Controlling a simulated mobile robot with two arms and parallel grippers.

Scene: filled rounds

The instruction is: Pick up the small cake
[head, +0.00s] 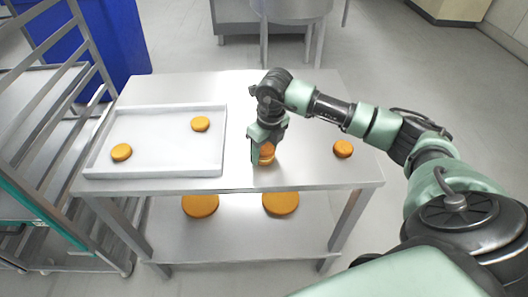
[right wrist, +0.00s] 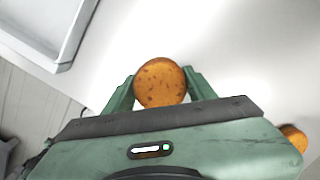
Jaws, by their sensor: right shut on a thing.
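My right gripper (head: 264,156) points down over the middle of the steel table and is shut on a small round orange-brown cake (head: 267,160). In the right wrist view the speckled cake (right wrist: 160,80) sits between the two green fingers of the gripper (right wrist: 160,88), one on each side. In the head view the gripper partly covers this cake. I cannot tell whether it touches the tabletop. Another small cake (head: 343,149) lies on the table to the right. Two more small cakes, one at the back right (head: 201,124) and one at the left (head: 121,152), lie in the white tray. My left gripper is out of view.
The tray (head: 155,174) fills the left part of the steel table (head: 315,178). Two larger round cakes (head: 200,205) (head: 281,202) are on the lower shelf. A metal rack (head: 70,215) stands close at left, with a blue bin (head: 115,40) behind. The tabletop around my gripper is mostly bare.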

